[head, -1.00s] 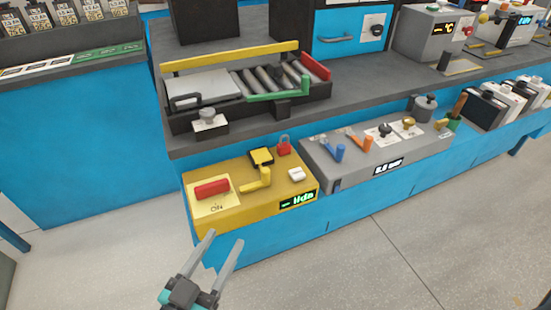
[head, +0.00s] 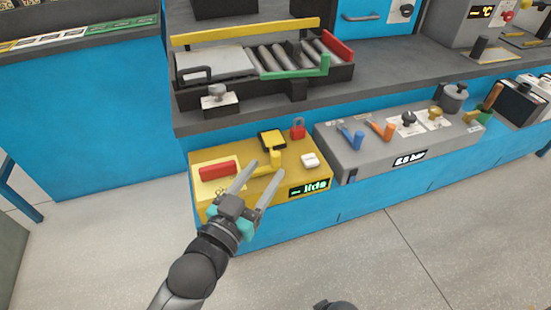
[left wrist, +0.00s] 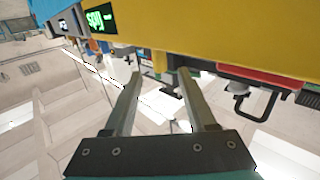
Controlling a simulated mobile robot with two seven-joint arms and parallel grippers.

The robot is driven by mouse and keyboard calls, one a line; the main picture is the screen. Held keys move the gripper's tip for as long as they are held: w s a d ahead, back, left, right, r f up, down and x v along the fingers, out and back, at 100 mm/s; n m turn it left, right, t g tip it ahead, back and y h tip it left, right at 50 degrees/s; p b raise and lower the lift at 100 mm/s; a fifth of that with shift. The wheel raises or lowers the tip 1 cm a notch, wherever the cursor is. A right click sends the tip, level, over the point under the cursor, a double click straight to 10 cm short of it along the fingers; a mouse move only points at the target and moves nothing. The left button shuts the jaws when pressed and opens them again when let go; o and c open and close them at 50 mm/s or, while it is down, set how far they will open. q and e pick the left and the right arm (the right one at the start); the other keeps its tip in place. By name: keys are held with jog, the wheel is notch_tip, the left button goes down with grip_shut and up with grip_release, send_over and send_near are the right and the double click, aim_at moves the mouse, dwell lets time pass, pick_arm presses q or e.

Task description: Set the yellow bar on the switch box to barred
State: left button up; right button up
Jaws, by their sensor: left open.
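The yellow switch box (head: 300,205) stands on the lower blue bench front in the head view. My right gripper is out of view.
The box top also carries a yellow-black block (head: 272,140), a red padlock (head: 298,130) and a white button (head: 310,160). A grey valve box (head: 350,165) stands close on the right. The roller tray (head: 265,92) is on the bench behind.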

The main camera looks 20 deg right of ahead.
aim_at(273, 160)
pick_arm(q)
jog(key=b+x, duration=0.1)
jog(key=x, duration=0.3)
jog(key=shift+b+x, duration=0.4)
jog(key=shift+x, duration=0.5)
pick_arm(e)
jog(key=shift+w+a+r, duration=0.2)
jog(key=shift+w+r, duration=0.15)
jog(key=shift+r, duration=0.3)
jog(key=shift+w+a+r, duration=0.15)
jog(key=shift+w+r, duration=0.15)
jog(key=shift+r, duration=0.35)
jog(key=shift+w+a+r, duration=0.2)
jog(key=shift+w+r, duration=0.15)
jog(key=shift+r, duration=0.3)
pick_arm(q)
grip_shut()
